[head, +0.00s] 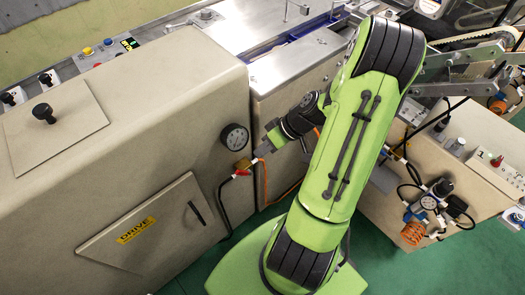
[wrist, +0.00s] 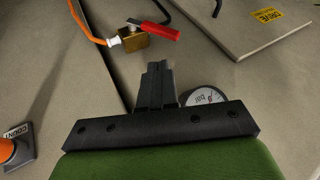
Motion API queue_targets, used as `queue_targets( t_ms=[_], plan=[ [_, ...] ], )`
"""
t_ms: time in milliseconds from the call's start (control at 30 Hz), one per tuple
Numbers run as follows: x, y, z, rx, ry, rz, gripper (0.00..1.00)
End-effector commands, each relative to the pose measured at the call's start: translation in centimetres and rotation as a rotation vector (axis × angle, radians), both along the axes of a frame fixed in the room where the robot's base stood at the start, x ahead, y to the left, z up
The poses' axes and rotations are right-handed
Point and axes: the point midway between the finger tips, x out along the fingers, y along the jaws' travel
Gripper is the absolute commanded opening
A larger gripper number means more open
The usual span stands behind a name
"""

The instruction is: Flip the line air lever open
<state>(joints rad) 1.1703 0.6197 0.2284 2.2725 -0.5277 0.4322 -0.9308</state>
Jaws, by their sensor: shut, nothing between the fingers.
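The line air valve is a small brass block (wrist: 131,40) with a red lever (wrist: 153,31), in the upper middle of the wrist view. An orange hose (wrist: 86,22) joins it on the left and a black hose on the far side. In the head view the red lever (head: 243,172) shows small beside the machine's front face, below the gauge. My gripper (wrist: 158,66) is shut and empty, its fingertips just short of the brass block with a visible gap. In the head view my gripper (head: 262,150) is just up and right of the valve.
A round pressure gauge (head: 235,137) sits on the beige cabinet (head: 120,130) close to my gripper; it also shows beside the fingers in the wrist view (wrist: 204,96). A panel labelled DRIVE (head: 145,225) lies left of the valve. Green floor (head: 440,270) is open at lower right.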

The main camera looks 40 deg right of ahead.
Motion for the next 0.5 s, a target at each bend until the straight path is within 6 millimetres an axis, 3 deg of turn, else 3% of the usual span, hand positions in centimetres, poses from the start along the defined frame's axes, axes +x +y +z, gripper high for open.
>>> queue_targets(
  t_ms=[33,200,500],
  plan=[
    [-0.4,-0.1,1.4,-0.003,-0.001,-0.003,0.00],
    [-1.6,0.1,4.0,-0.002,0.000,-0.005,0.00],
    [-2.0,0.3,4.8,0.001,0.001,-0.002,0.00]
  ],
)
